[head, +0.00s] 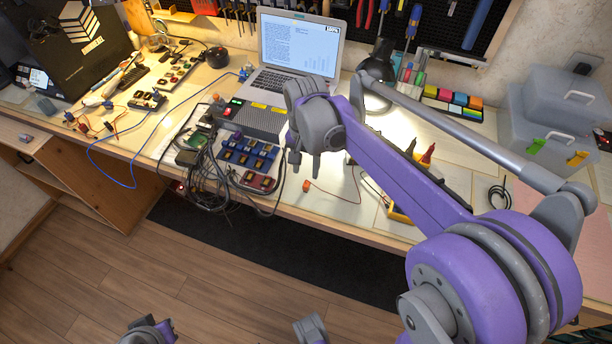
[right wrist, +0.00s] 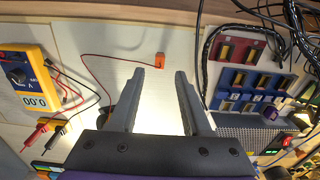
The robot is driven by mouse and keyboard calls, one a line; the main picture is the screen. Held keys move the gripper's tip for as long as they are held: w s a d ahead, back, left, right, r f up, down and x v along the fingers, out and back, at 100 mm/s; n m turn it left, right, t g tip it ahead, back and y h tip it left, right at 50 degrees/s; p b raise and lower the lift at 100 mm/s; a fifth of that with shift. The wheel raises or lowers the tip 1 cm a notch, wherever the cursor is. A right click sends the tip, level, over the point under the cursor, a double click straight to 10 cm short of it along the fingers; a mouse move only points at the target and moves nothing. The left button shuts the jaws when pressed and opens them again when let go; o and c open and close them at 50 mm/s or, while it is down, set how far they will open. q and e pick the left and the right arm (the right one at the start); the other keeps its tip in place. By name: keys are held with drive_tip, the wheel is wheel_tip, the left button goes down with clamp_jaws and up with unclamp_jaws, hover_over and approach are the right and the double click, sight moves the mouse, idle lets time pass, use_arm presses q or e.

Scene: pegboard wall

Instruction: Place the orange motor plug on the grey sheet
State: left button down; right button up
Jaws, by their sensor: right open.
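The orange motor plug (head: 307,186) lies near the table's front edge, at the end of a thin red wire. It also shows in the right wrist view (right wrist: 160,61), just beyond my fingertips. A pale panel or sheet (right wrist: 112,42) lies under it; I cannot tell whether this is the grey sheet. My right gripper (head: 306,165) is open above the table, close to the plug in the picture. In the right wrist view its fingers (right wrist: 168,73) are apart with nothing between them.
A blue and red module board (head: 248,160) with black cables is left of the plug. A yellow multimeter (right wrist: 26,75) with probes is on the other side. A laptop (head: 298,50) stands behind, clear bins (head: 555,115) at right. A pink sheet (head: 540,205) lies front right.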

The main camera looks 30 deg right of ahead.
sight(306, 185)
wheel_tip(306, 185, up, 5)
drive_tip(key=s+a+f+n+t, duration=0.2)
drive_tip(key=s+a+f+n, duration=0.1)
drive_tip(key=s, duration=0.5)
drive_tip(key=s+a+f+n+t, duration=0.3)
drive_tip(key=s+f+n, duration=0.3)
drive_tip(key=s, duration=0.3)
drive_tip(key=shift+a+n+p, duration=0.25)
drive_tip(key=shift+n+p, duration=0.1)
drive_tip(key=shift+n, duration=0.15)
